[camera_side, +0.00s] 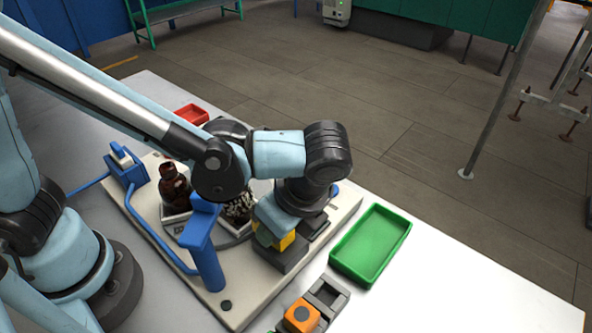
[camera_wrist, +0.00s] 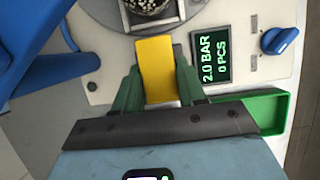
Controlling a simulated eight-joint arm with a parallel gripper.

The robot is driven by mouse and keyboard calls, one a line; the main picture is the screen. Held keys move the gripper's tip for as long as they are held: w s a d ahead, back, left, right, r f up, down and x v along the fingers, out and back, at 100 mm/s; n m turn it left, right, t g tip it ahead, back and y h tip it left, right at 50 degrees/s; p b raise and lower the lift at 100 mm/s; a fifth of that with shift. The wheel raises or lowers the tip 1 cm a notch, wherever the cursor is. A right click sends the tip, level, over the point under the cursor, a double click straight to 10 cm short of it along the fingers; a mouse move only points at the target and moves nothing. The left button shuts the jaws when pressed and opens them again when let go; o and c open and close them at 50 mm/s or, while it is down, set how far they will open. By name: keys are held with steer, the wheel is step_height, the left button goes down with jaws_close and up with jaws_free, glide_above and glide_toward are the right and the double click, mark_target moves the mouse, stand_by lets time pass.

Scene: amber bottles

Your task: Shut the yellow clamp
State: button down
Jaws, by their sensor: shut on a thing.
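The yellow clamp (camera_wrist: 155,68) is a flat yellow block between my gripper's green fingers in the wrist view. My gripper (camera_wrist: 158,88) is shut on it, one finger on each side. In the side view, my gripper (camera_side: 272,232) points down at the front of the beige machine base (camera_side: 242,297), and a bit of the yellow clamp (camera_side: 287,241) shows beside the fingers. The clamp's lower part and mounting are hidden by my gripper.
A brown bottle (camera_side: 174,187) stands on the machine behind a blue post and rail (camera_side: 206,262). A green tray (camera_side: 372,245) lies to the right, with an orange block (camera_side: 301,317) in front. A display (camera_wrist: 210,58) and blue knob (camera_wrist: 279,40) sit right of the clamp.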

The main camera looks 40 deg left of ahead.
steer(key=shift+a, duration=1.65)
steer(key=c, duration=0.7)
jaws_free()
steer(key=shift+d+r, duration=0.1)
steer(key=shift+r, duration=0.05)
steer(key=v, duration=1.1)
steer(key=shift+d+r, duration=0.2)
steer(key=shift+r, duration=0.15)
